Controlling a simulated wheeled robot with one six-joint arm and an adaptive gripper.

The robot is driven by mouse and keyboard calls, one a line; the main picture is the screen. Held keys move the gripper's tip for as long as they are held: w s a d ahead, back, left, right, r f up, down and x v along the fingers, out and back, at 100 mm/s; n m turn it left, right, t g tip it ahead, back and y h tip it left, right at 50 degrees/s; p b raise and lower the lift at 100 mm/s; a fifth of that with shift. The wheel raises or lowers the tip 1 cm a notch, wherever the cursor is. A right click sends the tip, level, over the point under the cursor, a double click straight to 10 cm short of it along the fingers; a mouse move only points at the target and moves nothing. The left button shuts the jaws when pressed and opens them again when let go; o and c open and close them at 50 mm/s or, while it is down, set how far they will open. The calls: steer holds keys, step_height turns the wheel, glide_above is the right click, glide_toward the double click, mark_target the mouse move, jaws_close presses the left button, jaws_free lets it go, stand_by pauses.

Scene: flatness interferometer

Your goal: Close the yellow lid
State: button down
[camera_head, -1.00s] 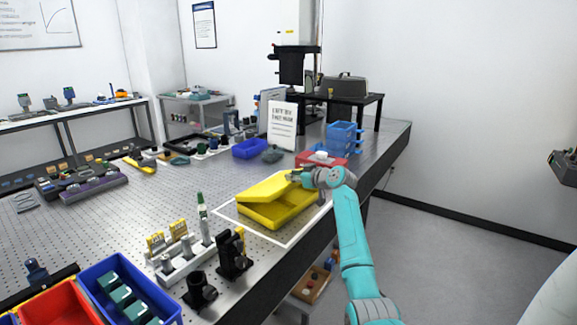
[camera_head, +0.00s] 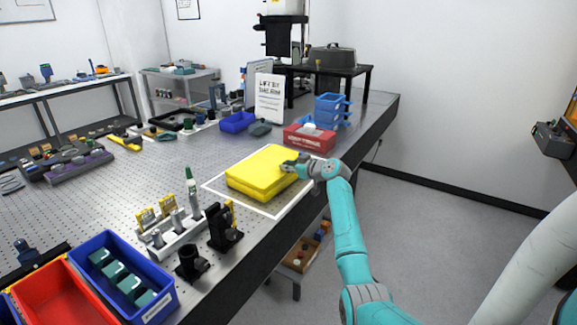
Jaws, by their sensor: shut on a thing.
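The yellow lid (camera_head: 268,166) lies nearly flat over its yellow box (camera_head: 252,190) on the optical table, inside a white outlined square. I cannot tell whether a thin gap is left between lid and box. My gripper (camera_head: 293,166) is at the right side of the lid, with its fingers at the lid's edge. The fingers are shut on that edge; the fingertips are small and partly hidden.
A red box (camera_head: 309,138) and blue stacked trays (camera_head: 332,108) stand behind my gripper. A white holder with posts (camera_head: 172,235), a black mount (camera_head: 224,228) and a blue bin (camera_head: 122,280) stand at the front left. The table's right edge (camera_head: 345,150) runs close under my arm.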

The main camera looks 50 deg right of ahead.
steer(key=shift+a+f, duration=0.15)
steer(key=shift+f, duration=0.7)
steer(key=c, duration=1.2)
jaws_free()
steer(key=shift+s, duration=0.4)
steer(key=v, duration=0.3)
steer(key=r+v, duration=0.1)
steer(key=v, duration=0.7)
steer(key=shift+r, duration=0.4)
